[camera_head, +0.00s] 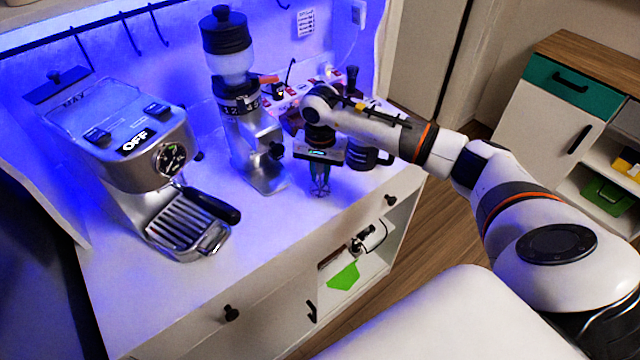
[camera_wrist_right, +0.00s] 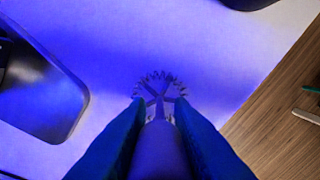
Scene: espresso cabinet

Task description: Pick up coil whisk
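The coil whisk (camera_wrist_right: 158,88) shows in the right wrist view as a ring of wire coils below a pale handle (camera_wrist_right: 160,150). In the head view the whisk's wire end (camera_head: 320,190) points down at the white counter; whether it touches the counter I cannot tell. My right gripper (camera_wrist_right: 160,110) points down with its dark teal fingers on both sides of the handle, with no clear gap seen. It also shows in the head view (camera_head: 320,174), where it hides the upper whisk. My left gripper is not in view.
A coffee grinder (camera_head: 240,110) stands just left of my right gripper. A dark mug (camera_head: 368,158) is close on its right. The espresso machine (camera_head: 140,160) is further left, its portafilter handle (camera_head: 212,205) sticking out. The counter front (camera_head: 275,230) is clear.

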